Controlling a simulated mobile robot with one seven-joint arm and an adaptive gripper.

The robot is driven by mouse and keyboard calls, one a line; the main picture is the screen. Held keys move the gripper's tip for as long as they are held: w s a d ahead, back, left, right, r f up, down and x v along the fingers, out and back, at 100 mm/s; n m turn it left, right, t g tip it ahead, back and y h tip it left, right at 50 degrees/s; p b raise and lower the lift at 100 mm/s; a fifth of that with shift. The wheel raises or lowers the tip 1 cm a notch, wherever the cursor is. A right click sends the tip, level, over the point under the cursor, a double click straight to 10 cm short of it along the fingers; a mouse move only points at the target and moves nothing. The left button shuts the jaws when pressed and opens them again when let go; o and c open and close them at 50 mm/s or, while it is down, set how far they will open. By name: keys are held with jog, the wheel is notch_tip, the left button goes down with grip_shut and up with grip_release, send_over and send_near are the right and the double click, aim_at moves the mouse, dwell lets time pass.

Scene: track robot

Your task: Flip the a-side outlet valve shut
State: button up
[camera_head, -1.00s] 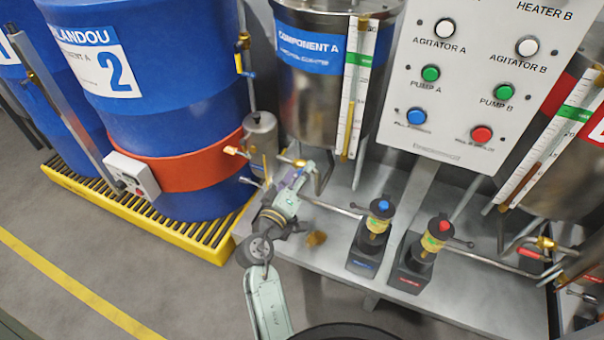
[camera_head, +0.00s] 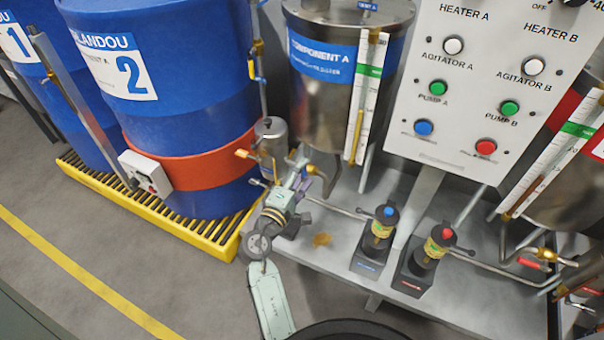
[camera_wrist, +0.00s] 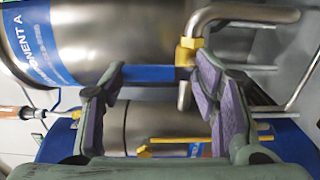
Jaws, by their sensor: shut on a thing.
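The a-side outlet valve is a brass body (camera_wrist: 187,54) on a bent steel pipe below the Component A tank (camera_head: 330,95). Its blue lever (camera_wrist: 150,74) lies crosswise in the wrist view, between my purple-padded fingers. In the head view my gripper (camera_head: 303,168) is under the tank's lower edge, next to the brass fitting. My own arm hides most of the valve and lever there.
Two pumps, blue-topped (camera_head: 380,235) and red-topped (camera_head: 433,248), stand right on the steel bench (camera_head: 335,235). A small steel canister (camera_head: 270,138) and blue drum 2 (camera_head: 165,75) are left. The control panel (camera_head: 470,100) rises behind. Floor is free at the lower left.

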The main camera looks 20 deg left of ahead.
dwell(0.4)
jog(key=o, duration=1.2)
